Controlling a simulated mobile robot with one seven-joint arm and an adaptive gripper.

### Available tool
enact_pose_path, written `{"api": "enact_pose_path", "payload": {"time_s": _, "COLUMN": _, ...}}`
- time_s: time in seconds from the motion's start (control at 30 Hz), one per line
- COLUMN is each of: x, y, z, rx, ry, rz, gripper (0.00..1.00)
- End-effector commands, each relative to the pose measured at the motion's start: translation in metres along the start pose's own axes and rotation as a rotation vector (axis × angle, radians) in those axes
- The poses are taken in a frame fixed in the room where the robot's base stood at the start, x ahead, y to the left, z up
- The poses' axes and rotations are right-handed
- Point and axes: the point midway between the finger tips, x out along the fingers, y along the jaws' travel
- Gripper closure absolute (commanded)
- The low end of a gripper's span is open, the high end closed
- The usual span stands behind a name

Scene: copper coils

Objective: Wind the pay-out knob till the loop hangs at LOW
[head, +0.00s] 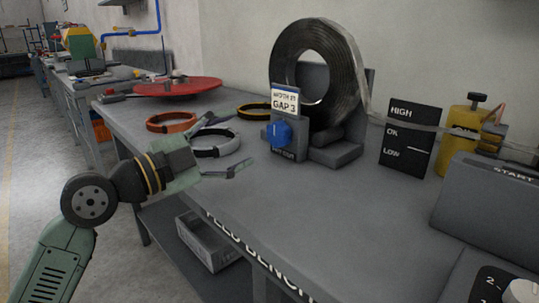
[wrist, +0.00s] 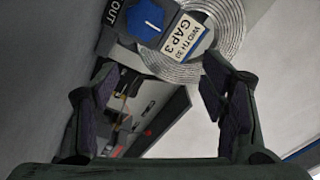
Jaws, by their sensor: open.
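The blue pay-out knob (head: 280,132) is on the grey block in front of the coil stand, under a sign reading GAP 3. The knob also shows at the top of the wrist view (wrist: 145,18). A large coil of metal strip (head: 342,55) stands upright behind it. The strip runs right, across the black gauge board (head: 404,160) marked HIGH, OK and LOW. It crosses near the OK row, above LOW; how its loop hangs is hard to tell. My gripper (head: 245,138) is open and empty, left of the knob and apart from it.
Orange (head: 172,122) and white (head: 214,144) rings lie on the bench behind my gripper. A red disc (head: 178,87) lies farther back. A yellow device (head: 457,140) and a START console (head: 490,205) stand at right.

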Motion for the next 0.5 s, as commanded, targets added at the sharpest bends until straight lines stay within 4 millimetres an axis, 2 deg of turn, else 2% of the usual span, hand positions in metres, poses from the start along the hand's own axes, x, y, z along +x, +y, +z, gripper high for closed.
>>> {"api": "enact_pose_path", "payload": {"time_s": 0.03, "x": -0.001, "y": 0.01, "z": 0.014, "rx": -0.025, "ry": -0.034, "rz": 0.023, "gripper": 0.34}}
{"api": "enact_pose_path", "payload": {"time_s": 0.1, "x": 0.001, "y": 0.015, "z": 0.023, "rx": -0.048, "ry": -0.056, "rz": 0.041, "gripper": 0.34}}
{"api": "enact_pose_path", "payload": {"time_s": 0.27, "x": 0.017, "y": 0.017, "z": 0.025, "rx": -0.056, "ry": -0.061, "rz": 0.048, "gripper": 0.34}}
{"api": "enact_pose_path", "payload": {"time_s": 0.5, "x": 0.063, "y": 0.018, "z": 0.026, "rx": -0.054, "ry": -0.057, "rz": 0.047, "gripper": 0.34}}
